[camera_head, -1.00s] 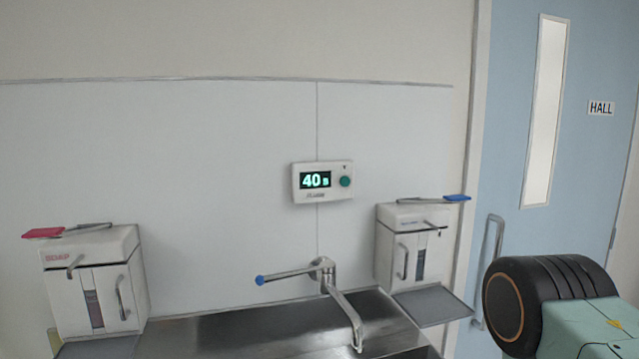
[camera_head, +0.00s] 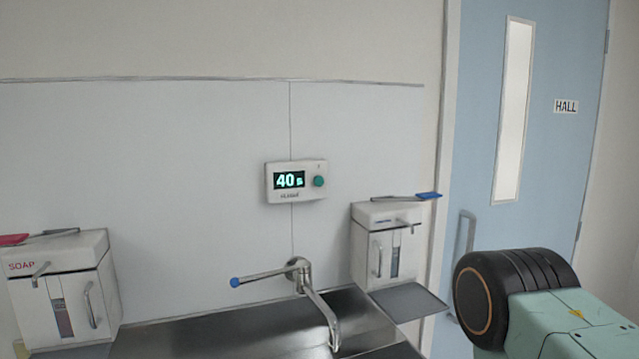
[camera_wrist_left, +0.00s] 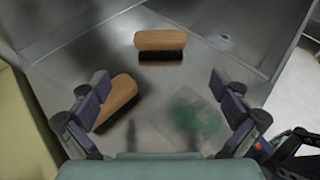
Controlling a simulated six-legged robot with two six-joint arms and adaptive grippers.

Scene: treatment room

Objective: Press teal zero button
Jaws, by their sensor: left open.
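The teal button (camera_head: 319,181) is a round knob on the right side of a white timer box (camera_head: 296,195) fixed to the wall panel. The box's dark display (camera_head: 289,180) reads 40 with a small s. No gripper shows in the head view, only my arm at the lower right. The timer is not in the left wrist view, and nothing touches the button in the head view.
Below the timer are a steel sink (camera_head: 240,335) and a tap (camera_head: 316,298) with a blue-tipped lever. A soap dispenser (camera_head: 85,290) hangs left, another dispenser (camera_head: 372,245) right. Two wooden brushes (camera_wrist_left: 160,41) (camera_wrist_left: 117,100) lie in the basin. A blue door (camera_head: 515,225) stands right.

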